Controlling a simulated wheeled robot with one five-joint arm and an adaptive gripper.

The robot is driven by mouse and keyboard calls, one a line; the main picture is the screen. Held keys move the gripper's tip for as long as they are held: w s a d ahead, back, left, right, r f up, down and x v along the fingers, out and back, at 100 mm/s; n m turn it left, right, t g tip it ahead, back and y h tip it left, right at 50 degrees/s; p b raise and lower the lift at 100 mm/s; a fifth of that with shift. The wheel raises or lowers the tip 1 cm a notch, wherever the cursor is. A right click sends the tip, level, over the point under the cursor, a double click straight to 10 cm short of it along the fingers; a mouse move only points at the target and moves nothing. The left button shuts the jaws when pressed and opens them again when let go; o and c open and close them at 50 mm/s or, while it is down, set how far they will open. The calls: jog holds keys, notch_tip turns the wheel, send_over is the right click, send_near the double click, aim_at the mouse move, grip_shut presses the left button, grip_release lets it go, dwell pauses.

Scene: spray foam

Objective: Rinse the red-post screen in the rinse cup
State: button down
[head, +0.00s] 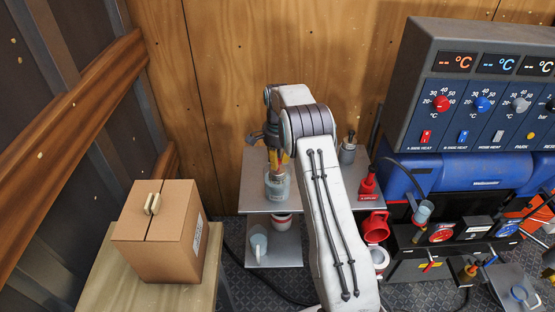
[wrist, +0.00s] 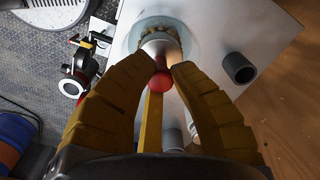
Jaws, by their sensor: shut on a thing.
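The red-post screen is a pale cylinder with a red knob (wrist: 160,82) at its near end. My gripper (wrist: 162,70) has its two yellow fingers closed around it just below the knob. The screen's far end lies within the round rim of the pale, see-through rinse cup (wrist: 190,38) in the wrist view; how deep it sits is hard to tell. In the head view the rinse cup (head: 278,191) stands on the grey shelf top, with my gripper (head: 276,163) pointing down right above it. The screen is mostly hidden there.
A cardboard box (head: 160,235) sits to the left. The control machine (head: 470,100) fills the right side.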

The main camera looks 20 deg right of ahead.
jog(key=shift+f+b, duration=0.35)
jog(key=shift+f, duration=0.4)
jog(key=shift+r, duration=0.1)
jog(key=shift+r+p, duration=1.15)
jog(key=shift+r, duration=0.3)
jog(key=shift+f, duration=0.15)
jog(key=shift+f+b, duration=1.05)
jog(key=shift+f, duration=0.4)
jog(key=shift+r, duration=0.2)
